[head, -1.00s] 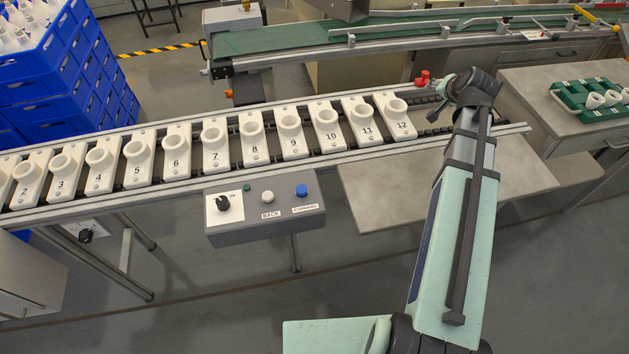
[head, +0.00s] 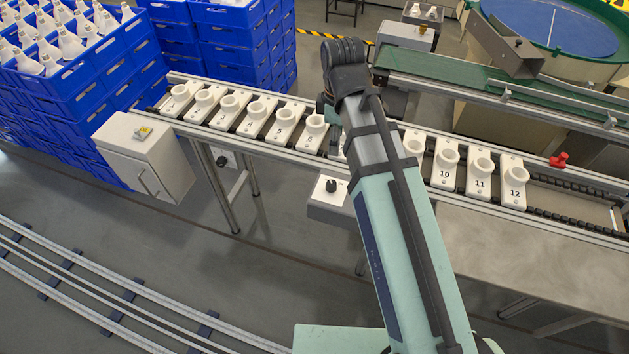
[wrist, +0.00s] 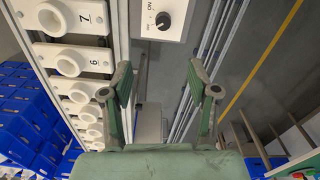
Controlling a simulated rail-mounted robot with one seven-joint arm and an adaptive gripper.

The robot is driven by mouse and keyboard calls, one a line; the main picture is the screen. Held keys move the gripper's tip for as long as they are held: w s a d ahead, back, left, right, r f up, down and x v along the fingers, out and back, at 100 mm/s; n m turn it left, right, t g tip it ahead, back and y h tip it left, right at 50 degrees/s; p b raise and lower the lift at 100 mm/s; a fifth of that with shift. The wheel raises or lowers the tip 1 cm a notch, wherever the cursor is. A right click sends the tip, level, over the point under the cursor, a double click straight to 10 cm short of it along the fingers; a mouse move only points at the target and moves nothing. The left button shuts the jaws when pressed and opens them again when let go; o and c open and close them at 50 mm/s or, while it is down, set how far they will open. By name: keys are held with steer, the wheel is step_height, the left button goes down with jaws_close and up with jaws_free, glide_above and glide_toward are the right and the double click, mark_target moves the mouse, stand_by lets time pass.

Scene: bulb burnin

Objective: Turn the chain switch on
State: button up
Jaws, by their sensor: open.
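A black rotary knob (head: 331,185) sits on the white plate of the grey control box (head: 325,205), in front of the conveyor. In the wrist view a black knob (wrist: 163,20) with "ON" beside it shows at the top edge, beyond the fingertips. A second dark knob (head: 221,160) sits on a small white plate under the conveyor, farther left. I cannot tell which knob is the chain switch. My gripper (wrist: 160,85) is open and empty, its fingers wide apart and clear of the knob. In the head view my arm mostly hides the gripper and part of the control box.
The conveyor (head: 260,143) carries a row of numbered white sockets beside my arm. A grey cabinet (head: 145,155) stands at its left end, with stacked blue crates (head: 75,85) behind. A red fitting (head: 559,160) sits near the right end. The floor in front is open up to the rails (head: 110,290).

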steer(key=p, duration=0.2)
glide_toward(330, 183)
step_height(330, 183, down, 9)
steer(key=shift+w+f, duration=0.1)
stand_by(0.6)
jaws_close()
